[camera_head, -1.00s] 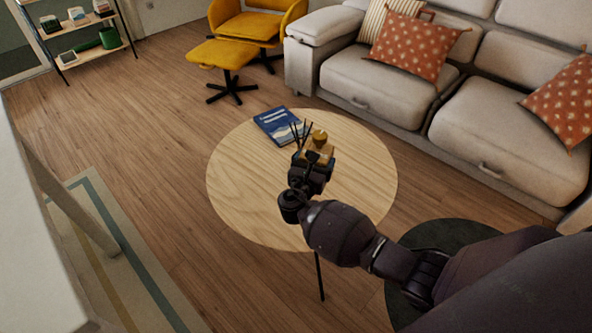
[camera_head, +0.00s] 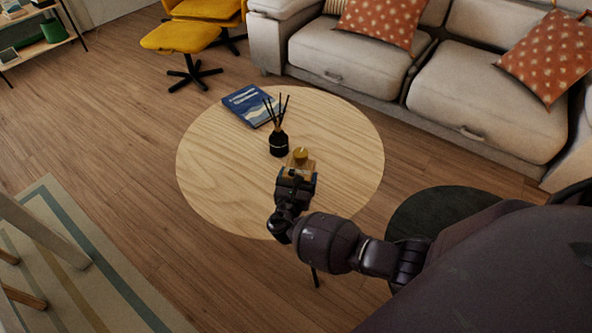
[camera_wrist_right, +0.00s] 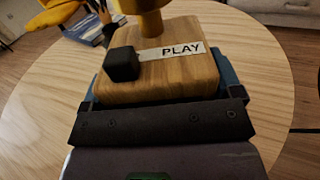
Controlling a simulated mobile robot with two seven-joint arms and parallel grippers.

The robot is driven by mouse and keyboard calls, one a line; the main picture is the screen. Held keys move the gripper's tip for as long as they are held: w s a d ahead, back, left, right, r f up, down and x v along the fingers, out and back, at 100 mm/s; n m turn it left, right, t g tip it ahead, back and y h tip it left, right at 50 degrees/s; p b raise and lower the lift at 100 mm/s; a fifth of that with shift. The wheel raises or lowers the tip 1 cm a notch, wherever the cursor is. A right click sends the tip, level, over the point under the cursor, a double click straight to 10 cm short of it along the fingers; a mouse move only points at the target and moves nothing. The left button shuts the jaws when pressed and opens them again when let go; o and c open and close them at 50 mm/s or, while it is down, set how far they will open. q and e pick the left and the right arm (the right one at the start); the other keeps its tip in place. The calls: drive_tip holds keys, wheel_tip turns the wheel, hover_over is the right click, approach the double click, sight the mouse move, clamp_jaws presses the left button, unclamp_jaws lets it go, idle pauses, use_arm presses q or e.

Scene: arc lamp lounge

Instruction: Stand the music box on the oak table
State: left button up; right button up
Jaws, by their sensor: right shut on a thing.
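The music box (camera_head: 303,164) is a small wooden block with a gold knob on top. In the right wrist view the music box (camera_wrist_right: 165,68) shows a PLAY label and a black piece on its face. My right gripper (camera_head: 297,177) is shut on it, with blue fingertips on both sides. The box looks upright, over the front right part of the round oak table (camera_head: 225,165). I cannot tell whether its base touches the top; the gripper hides it. My left gripper is out of view.
A black reed diffuser (camera_head: 278,143) stands on the table just behind the box. A blue book (camera_head: 249,106) lies at the table's back edge. The table's left side is bare. A grey sofa (camera_head: 345,60) and a yellow footstool (camera_head: 181,37) are beyond.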

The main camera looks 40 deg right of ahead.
wheel_tip(320, 180, down, 4)
drive_tip(key=shift+s+r+b, duration=0.1)
drive_tip(key=shift+s+b, duration=0.05)
drive_tip(key=shift+b, duration=0.65)
drive_tip(key=shift+f, duration=0.25)
drive_tip(key=shift+r, duration=0.25)
drive_tip(key=shift+f, duration=0.25)
drive_tip(key=o, duration=1)
drive_tip(key=shift+o, duration=0.2)
drive_tip(key=shift+r, duration=0.2)
drive_tip(key=shift+a, duration=0.25)
drive_tip(key=p+v, duration=0.2)
drive_tip(key=v, duration=0.8)
drive_tip(key=shift+r, duration=0.1)
drive_tip(key=shift+s+a, duration=0.25)
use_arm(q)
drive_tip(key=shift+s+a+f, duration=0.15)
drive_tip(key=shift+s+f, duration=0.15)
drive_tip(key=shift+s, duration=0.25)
use_arm(e)
drive_tip(key=shift+s+a, duration=0.3)
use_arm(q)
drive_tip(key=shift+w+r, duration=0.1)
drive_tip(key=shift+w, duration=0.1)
